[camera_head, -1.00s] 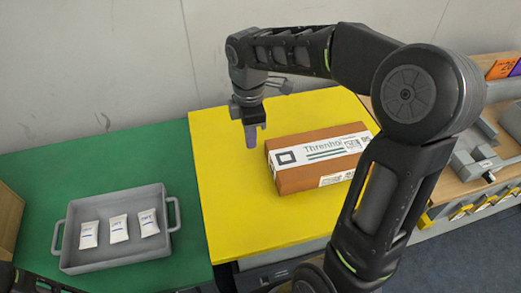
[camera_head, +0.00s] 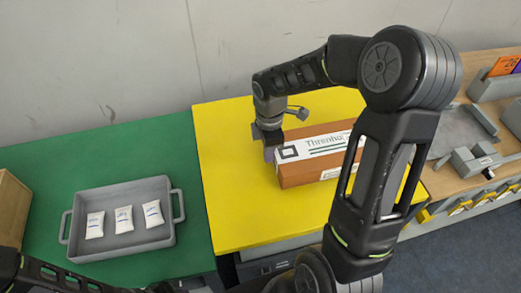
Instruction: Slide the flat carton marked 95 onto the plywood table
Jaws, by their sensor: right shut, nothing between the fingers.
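A flat brown carton (camera_head: 305,175) lies on the yellow table (camera_head: 232,215). Its white top label reads "Threnho…", with the rest behind my right arm; I cannot make out a 95. My right gripper (camera_head: 270,153) is shut and empty, pointing down at the carton's left end. It is beside that end or touching it; I cannot tell which. The plywood table (camera_head: 450,158) stands to the right of the yellow one, partly hidden by my arm. My left gripper is out of view; only part of my left arm shows at the lower left.
A green table (camera_head: 125,158) on the left holds a grey tray (camera_head: 165,235) with three white packets. A brown box (camera_head: 12,210) is at the far left edge. Grey fixtures and a scanner-like device (camera_head: 470,165) stand on the plywood table. The wall is behind.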

